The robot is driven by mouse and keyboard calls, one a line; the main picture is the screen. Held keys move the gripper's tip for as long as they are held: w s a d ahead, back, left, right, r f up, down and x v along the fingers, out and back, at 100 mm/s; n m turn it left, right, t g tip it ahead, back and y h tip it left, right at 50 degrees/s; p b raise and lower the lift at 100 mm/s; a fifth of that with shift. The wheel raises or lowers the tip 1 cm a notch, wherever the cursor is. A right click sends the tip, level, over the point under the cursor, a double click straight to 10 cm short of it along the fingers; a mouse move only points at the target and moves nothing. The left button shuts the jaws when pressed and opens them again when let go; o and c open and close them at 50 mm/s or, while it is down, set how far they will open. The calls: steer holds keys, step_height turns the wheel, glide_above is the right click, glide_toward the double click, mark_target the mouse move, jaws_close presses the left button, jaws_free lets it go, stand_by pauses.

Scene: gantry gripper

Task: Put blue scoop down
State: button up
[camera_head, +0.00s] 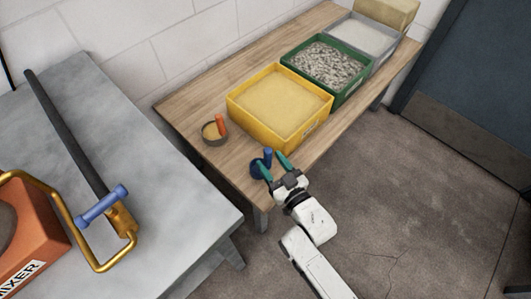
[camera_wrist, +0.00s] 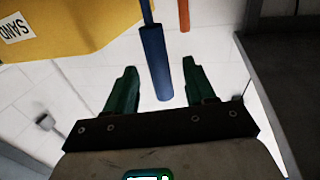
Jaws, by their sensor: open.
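The blue scoop (camera_head: 257,168) is at the near end of the wooden table (camera_head: 185,112), close to its front edge, and appears to rest on it. Its blue handle sticks up. My gripper (camera_head: 273,162) is open beside the scoop, with its green fingers pointing towards it. In the wrist view, the blue handle (camera_wrist: 155,62) shows between the two fingers of my gripper (camera_wrist: 159,70), with gaps on both sides. The scoop's bowl is partly hidden by a finger in the head view and is not visible in the wrist view.
A yellow sand bin (camera_head: 290,133), a green gravel bin (camera_head: 347,92) and a grey bin (camera_head: 398,47) stand in a row behind. A small round container with an orange handle (camera_head: 221,124) is left of the yellow bin. A grey table (camera_head: 165,190) with an orange mixer stands left.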

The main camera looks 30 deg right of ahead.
steer(key=s, duration=0.7)
steer(key=shift+s+d, duration=0.2)
steer(key=shift+s, duration=0.05)
steer(key=s+d+f+g+h, duration=0.1)
steer(key=s+d+f+g, duration=0.25)
steer(key=g, duration=0.55)
steer(key=s+d+r+g, duration=0.1)
steer(key=s+g, duration=0.3)
steer(key=s, duration=0.3)
steer(key=s+d+r+m+g, duration=0.1)
steer(key=s+d+r+g, duration=0.1)
steer(key=s+g, duration=0.2)
steer(key=s, duration=0.3)
steer(key=shift+r, duration=0.3)
steer(key=shift+r, duration=0.15)
step_height(320, 180, up, 5)
steer(key=p, duration=0.5)
steer(key=shift+r+p, duration=0.2)
steer(key=shift+p, duration=0.15)
